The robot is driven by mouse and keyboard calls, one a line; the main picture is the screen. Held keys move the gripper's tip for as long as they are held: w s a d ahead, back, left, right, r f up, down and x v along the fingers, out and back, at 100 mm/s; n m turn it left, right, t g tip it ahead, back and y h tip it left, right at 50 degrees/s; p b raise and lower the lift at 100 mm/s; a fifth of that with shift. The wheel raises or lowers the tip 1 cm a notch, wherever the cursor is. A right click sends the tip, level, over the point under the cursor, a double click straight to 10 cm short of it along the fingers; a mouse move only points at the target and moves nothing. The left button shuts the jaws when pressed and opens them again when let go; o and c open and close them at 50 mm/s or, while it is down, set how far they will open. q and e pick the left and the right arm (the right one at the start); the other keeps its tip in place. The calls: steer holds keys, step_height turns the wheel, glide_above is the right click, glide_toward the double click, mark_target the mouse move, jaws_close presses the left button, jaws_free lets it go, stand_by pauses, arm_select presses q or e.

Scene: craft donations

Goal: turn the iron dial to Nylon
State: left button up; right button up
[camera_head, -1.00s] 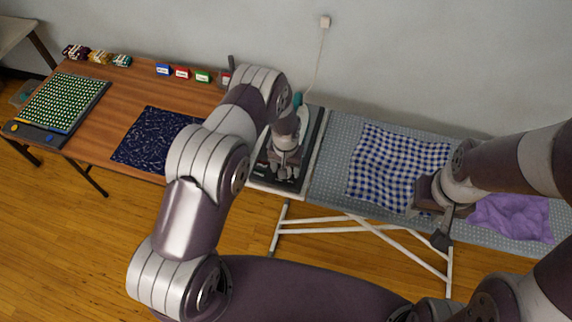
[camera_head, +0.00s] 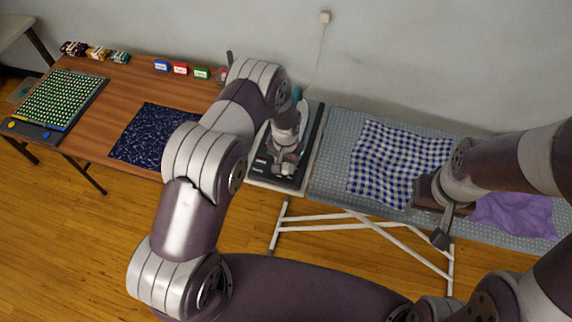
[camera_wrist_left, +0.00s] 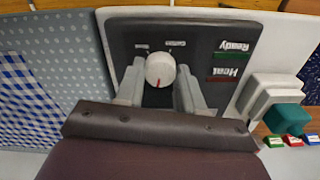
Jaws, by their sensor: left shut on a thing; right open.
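The iron dial (camera_wrist_left: 160,69) is a round white knob with a red mark, on a dark panel (camera_wrist_left: 205,33) with "Ready" and "Heat" labels in the left wrist view. Small labels sit beyond the knob; one seems to read "Cotton", the other is too small to read. The red mark points toward my wrist. My left gripper (camera_wrist_left: 160,90) is shut on the dial, a finger on each side. In the head view my left gripper (camera_head: 284,166) is over the iron's dark station (camera_head: 270,178). My right gripper (camera_head: 440,226) is open, by the front edge of the ironing board.
A blue checked cloth (camera_head: 385,160) and a purple cloth (camera_head: 515,215) lie on the ironing board (camera_head: 333,150). The wooden table (camera_head: 95,135) at left holds a navy cloth (camera_head: 150,135), a beaded board and small coloured boxes.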

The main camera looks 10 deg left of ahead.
mark_target(285, 166)
arm_select(q)
steer(key=m+b, duration=0.3)
steer(key=m, duration=0.2)
steer(key=shift+f+m+b, duration=0.1)
steer(key=shift+m+b, duration=0.2)
steer(key=shift+b, duration=0.05)
steer(key=m+b, duration=0.1)
steer(key=m, duration=0.2)
steer(key=shift+b, duration=0.3)
steer(key=shift+m+b, duration=0.55)
steer(key=shift+m, duration=0.95)
steer(key=shift+r, duration=0.25)
steer(key=o, duration=1)
steer(key=shift+o, duration=0.2)
steer(key=shift+a, duration=0.1)
step_height(285, 166, up, 13)
steer(key=b, duration=0.3)
steer(key=shift+f, duration=0.2)
